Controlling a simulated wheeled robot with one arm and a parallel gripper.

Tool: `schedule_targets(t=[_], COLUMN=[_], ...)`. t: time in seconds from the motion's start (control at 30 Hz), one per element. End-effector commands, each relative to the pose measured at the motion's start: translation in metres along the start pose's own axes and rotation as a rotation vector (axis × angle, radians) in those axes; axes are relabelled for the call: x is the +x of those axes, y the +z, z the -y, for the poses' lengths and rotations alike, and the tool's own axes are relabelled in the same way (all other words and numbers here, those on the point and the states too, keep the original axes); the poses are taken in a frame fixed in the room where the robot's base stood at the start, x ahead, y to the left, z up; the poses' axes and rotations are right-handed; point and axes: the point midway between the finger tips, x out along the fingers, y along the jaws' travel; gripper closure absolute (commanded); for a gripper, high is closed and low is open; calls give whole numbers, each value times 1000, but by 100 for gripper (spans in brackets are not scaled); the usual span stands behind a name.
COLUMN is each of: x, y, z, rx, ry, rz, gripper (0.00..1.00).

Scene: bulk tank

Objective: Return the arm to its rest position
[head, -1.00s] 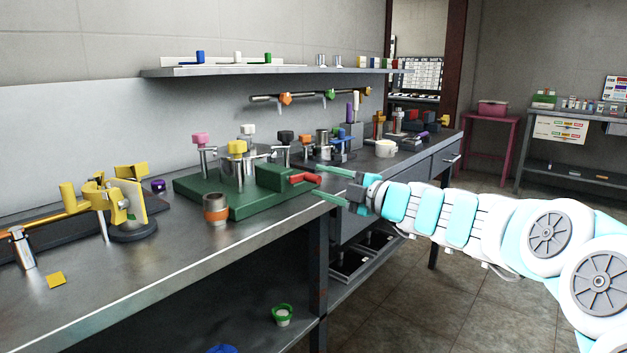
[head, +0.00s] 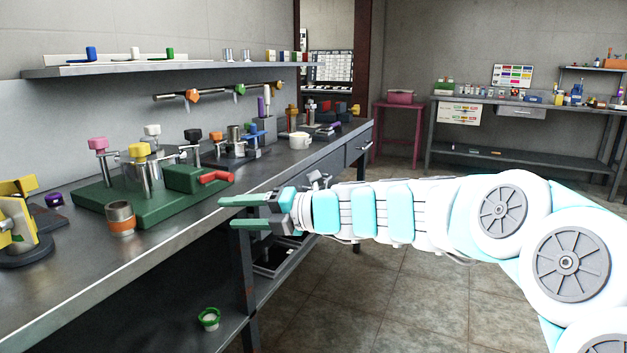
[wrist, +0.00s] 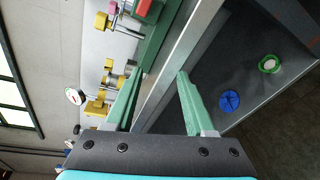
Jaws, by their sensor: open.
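My gripper (head: 245,212) is open, with two green fingers spread apart and nothing between them. In the head view it points left, level with the bench's front edge and a little in front of it. My white and light-blue arm stretches to the right over the floor. In the wrist view my gripper (wrist: 155,88) shows its two fingers apart, with the bench edge behind them. The green block with the red lever (head: 215,177) is to the left of the fingertips, with a visible gap.
The metal bench (head: 180,237) runs along the left. A steel cup with an orange band (head: 121,219) stands near its front edge. A green-rimmed cup (head: 209,319) and a blue item (wrist: 229,100) are on the lower shelf. The tiled floor (head: 400,290) is open.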

Motion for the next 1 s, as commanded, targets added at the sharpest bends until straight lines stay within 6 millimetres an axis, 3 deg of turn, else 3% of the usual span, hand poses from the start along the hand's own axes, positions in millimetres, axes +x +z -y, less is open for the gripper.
schedule_targets(t=[0.1,0.27,0.47,0.67,0.8,1.0], x=[-13,-40,-90,-160,-218,-297], y=[-53,-116,-185,-244,-278,-318], z=[14,45,92,142,173,202], rx=[-362,-835,-1373,-1817,-2052,-2222], ry=[-83,-160,-174,-68,95,436], rz=[-121,-321,-636,-1021,-1315,-1672], gripper=[45,45,45,45,45,45])
